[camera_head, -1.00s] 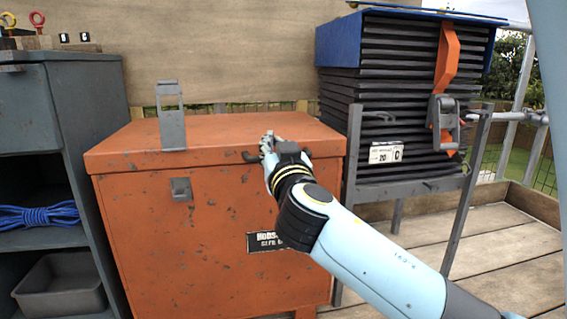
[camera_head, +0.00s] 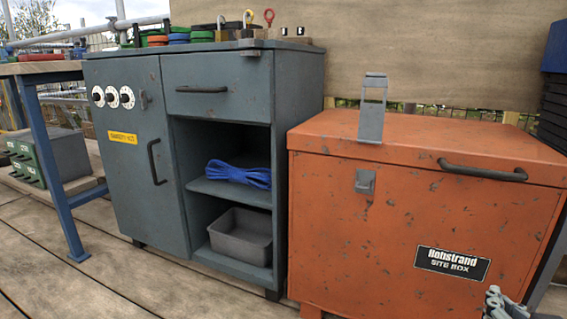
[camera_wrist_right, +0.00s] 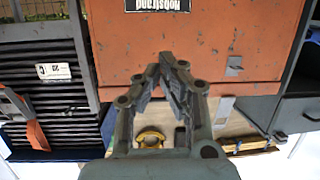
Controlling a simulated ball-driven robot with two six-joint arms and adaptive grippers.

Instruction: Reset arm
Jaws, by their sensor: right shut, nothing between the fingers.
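My right gripper (camera_head: 497,303) shows at the bottom right of the head view, low in front of the orange site box (camera_head: 400,215). In the right wrist view the right gripper (camera_wrist_right: 172,65) has its fingertips together with nothing between them. The orange box (camera_wrist_right: 210,45) fills the upper middle of that view, apart from the fingers. Its lid is down, with a raised grey hasp (camera_head: 372,108) on top and a black handle (camera_head: 482,172) at the front. My left gripper is not in view.
A grey cabinet (camera_head: 120,165) stands left of the box, with a blue rope (camera_head: 238,174) on its shelf and a grey bin (camera_head: 240,235) below. A blue-legged table (camera_head: 50,150) is at far left. The plank floor (camera_head: 100,280) in front is clear.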

